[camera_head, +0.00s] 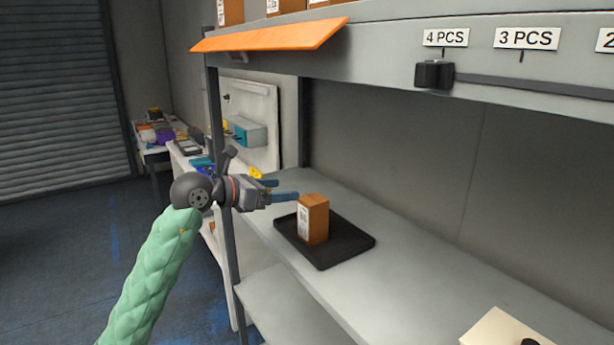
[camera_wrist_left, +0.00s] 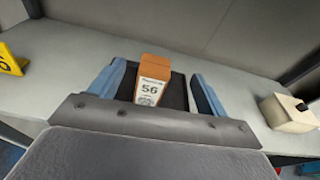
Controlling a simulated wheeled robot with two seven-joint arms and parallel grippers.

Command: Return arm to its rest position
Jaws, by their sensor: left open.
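My left arm, in a green padded sleeve, comes in from the lower left of the head view. My left gripper (camera_head: 285,191) is open with blue fingers and holds nothing. It points toward a brown box (camera_head: 314,220) with a white label, just short of it. The box stands upright on a black tray (camera_head: 345,245) on the grey shelf. In the left wrist view the box (camera_wrist_left: 153,82) shows its label between the open fingers (camera_wrist_left: 160,85), beyond them. My right gripper is not in view.
The grey shelf surface (camera_head: 420,285) is clear right of the tray. A cream box-like device (camera_head: 500,330) sits at the lower right. An upper shelf with an orange panel (camera_head: 270,38) overhangs the work surface. A grey post (camera_head: 231,265) stands near my left arm.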

